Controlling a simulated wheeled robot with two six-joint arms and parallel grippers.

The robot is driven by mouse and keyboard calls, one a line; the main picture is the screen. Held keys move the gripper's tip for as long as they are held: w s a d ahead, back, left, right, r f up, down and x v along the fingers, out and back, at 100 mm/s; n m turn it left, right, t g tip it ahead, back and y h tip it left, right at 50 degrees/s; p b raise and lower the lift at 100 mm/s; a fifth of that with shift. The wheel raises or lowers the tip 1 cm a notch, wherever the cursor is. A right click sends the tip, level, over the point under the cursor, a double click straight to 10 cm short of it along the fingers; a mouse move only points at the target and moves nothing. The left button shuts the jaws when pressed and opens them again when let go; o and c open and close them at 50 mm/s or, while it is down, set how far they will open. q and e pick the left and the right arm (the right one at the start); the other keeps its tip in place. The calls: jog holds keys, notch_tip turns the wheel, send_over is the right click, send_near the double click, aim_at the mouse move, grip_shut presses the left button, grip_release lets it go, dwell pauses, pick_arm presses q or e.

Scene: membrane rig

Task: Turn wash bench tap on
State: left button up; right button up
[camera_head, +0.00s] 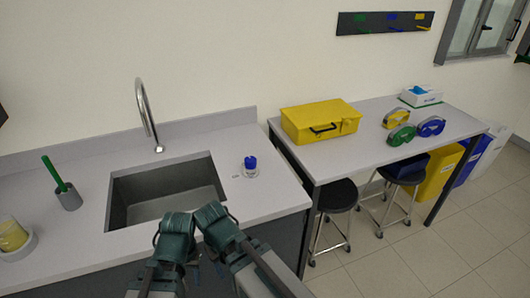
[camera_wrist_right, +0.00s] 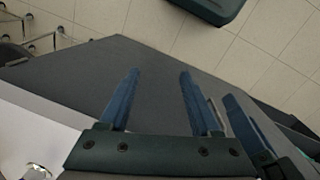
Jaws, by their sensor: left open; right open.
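A tall curved chrome tap (camera_head: 147,115) stands at the back edge of the sink (camera_head: 165,190) in the wash bench. A small blue knob-like piece (camera_head: 250,163) on a clear round base stands on the counter right of the sink; I cannot tell whether it works the tap. My left gripper (camera_head: 174,238) and my right gripper (camera_head: 218,226) are side by side at the bench's front edge, both apart from the tap. In the right wrist view, my right gripper (camera_wrist_right: 160,75) has its blue fingers spread with nothing between them. The left fingertips are mostly hidden.
A green brush in a grey cup (camera_head: 68,196) and a yellow item in a white dish (camera_head: 14,236) stand left of the sink. Stools (camera_head: 337,196) stand below.

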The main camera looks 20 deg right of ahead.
jog(key=o, duration=0.3)
jog(key=w+d+r+n+p, duration=0.1)
jog(key=w+d+r+p, duration=0.1)
jog(key=w+r+p, duration=0.5)
jog(key=w, duration=0.4)
jog(key=shift+w+r, duration=0.2)
jog(key=shift+r, duration=0.05)
notch_tip(320, 180, up, 14)
jog(key=n+y+p, duration=0.1)
jog(key=n+p, duration=0.4)
jog(key=p, duration=0.9)
send_over(250, 159)
notch_tip(250, 159, down, 14)
jog(key=b, duration=1.4)
jog(key=shift+s+f, duration=0.1)
jog(key=shift+f, duration=0.05)
jog(key=c, duration=1.4)
